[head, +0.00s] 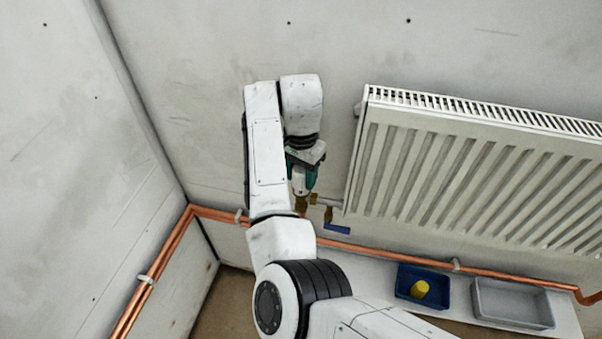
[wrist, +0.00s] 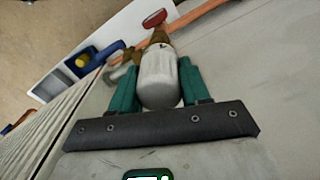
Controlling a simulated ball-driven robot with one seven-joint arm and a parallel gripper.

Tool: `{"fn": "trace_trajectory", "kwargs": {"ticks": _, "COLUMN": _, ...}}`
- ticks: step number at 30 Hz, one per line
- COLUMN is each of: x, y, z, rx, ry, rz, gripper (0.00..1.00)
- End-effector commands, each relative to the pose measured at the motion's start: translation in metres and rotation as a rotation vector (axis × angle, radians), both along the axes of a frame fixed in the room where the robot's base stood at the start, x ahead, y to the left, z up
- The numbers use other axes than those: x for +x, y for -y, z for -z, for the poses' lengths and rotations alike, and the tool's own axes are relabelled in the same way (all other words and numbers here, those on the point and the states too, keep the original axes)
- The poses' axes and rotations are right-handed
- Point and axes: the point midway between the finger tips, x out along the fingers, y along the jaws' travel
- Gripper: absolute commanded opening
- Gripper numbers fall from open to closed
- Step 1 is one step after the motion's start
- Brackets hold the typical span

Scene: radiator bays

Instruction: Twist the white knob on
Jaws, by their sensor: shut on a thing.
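The white knob (wrist: 158,80) is a rounded white cylinder with a small dark mark near its far end. It sits on a brass valve body (wrist: 158,39) at the copper pipe. It also shows in the head view (head: 299,181), below my wrist. My gripper (wrist: 158,72) has teal fingers, one on each side of the knob, and is shut on it. In the head view my gripper (head: 301,178) is partly hidden by my arm, at the left end of the radiator.
The white radiator (head: 455,175) hangs to the right. A copper pipe (head: 390,252) runs along the wall. A blue lever (head: 337,229) and a red handle (wrist: 155,18) are close to the knob. A blue tray (head: 408,293) with a yellow thing (head: 419,289) and a grey tray (head: 515,319) stand on a shelf.

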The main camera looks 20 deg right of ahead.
Motion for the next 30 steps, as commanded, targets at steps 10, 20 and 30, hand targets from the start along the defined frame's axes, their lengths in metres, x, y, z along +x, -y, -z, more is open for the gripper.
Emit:
{"fn": "trace_trajectory", "kwargs": {"ticks": 10, "x": -0.0001, "y": 0.0003, "z": 0.0005, "rx": -0.001, "ry": -0.001, "rz": 0.000, "gripper": 0.13}}
{"fn": "trace_trajectory", "kwargs": {"ticks": 20, "x": -0.0003, "y": 0.0002, "z": 0.0045, "rx": 0.000, "ry": -0.001, "rz": 0.000, "gripper": 0.13}}
{"fn": "trace_trajectory", "kwargs": {"ticks": 30, "x": -0.0007, "y": -0.0001, "z": 0.0050, "rx": 0.001, "ry": -0.003, "rz": 0.178, "gripper": 0.13}}
